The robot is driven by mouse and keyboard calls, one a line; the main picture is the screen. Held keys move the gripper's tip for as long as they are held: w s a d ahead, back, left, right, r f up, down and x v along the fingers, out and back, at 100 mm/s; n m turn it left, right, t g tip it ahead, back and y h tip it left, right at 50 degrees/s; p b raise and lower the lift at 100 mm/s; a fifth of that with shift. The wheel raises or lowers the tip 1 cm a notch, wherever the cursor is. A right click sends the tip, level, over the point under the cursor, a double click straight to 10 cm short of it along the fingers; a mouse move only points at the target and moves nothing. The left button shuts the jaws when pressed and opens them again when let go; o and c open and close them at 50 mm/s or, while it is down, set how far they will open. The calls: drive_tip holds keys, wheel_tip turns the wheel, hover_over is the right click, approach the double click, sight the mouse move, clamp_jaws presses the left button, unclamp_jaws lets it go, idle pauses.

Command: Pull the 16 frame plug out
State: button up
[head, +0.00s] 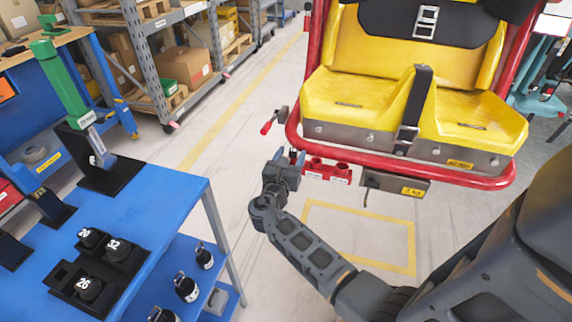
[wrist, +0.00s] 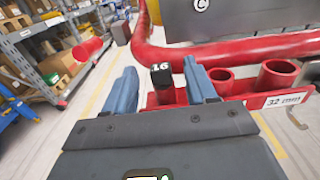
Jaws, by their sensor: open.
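The black plug marked 16 (wrist: 162,77) stands in the leftmost socket of a red socket holder (wrist: 262,101) in the wrist view. My gripper (wrist: 164,73) is open, with one blue finger on each side of the plug. In the head view my gripper (head: 288,156) is at the left end of the red holder (head: 328,171), below the yellow seat. The plug is hidden there.
A red tubular bar (head: 420,177) runs around the yellow seat (head: 400,110) just above the holder. A red-handled lever (head: 268,128) sticks out to the left. A blue table (head: 165,195) with black plugs in stands (head: 95,270) is at left. Open floor lies between.

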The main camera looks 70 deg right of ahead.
drive_tip(key=shift+d, duration=1)
clamp_jaws()
